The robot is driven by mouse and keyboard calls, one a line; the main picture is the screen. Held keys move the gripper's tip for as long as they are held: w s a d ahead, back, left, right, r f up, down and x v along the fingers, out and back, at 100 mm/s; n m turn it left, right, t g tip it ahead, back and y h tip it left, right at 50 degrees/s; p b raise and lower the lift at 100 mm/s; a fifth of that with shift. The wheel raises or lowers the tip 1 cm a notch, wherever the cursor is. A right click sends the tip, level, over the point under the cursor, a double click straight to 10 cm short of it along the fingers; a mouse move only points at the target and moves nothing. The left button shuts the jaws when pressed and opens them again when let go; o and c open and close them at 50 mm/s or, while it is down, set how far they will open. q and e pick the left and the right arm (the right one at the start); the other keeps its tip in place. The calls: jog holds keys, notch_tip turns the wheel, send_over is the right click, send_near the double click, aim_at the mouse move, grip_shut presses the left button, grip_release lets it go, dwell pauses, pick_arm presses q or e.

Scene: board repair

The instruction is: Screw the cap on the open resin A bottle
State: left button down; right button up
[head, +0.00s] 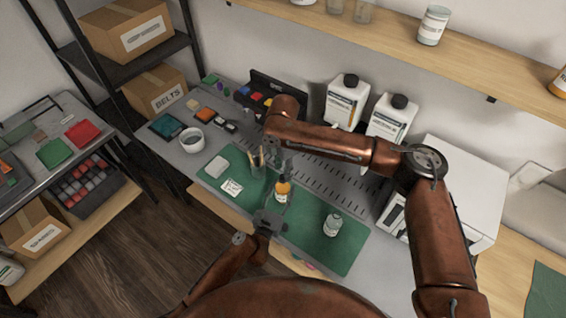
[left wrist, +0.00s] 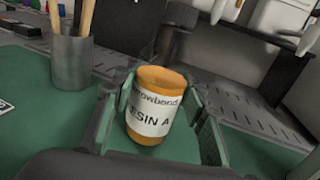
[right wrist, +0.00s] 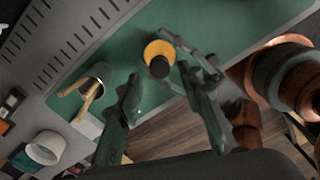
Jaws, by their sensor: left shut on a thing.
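The orange resin A bottle (head: 283,189) stands upright on the green mat, its white label facing the left wrist camera (left wrist: 152,115). My left gripper (head: 268,215) is shut around the bottle, with a finger on each side. My right gripper (right wrist: 165,100) is open above the bottle, its fingers spread wide. In the right wrist view the bottle (right wrist: 157,48) shows from above, with a round dark piece at its top. I cannot tell whether this is a cap or the neck. I see no separate loose cap.
A grey cup with sticks (head: 257,164) stands close to the left of the bottle. A white block (head: 216,167) and printed card (head: 231,187) lie left. Two white jugs (head: 345,101) stand behind.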

aim_at(283, 175)
jog(key=shift+f, duration=1.75)
jog(key=shift+c, duration=0.3)
grip_shut()
jog(key=m, duration=1.1)
jog(key=shift+m, duration=0.4)
jog(key=shift+o, duration=1.1)
grip_release()
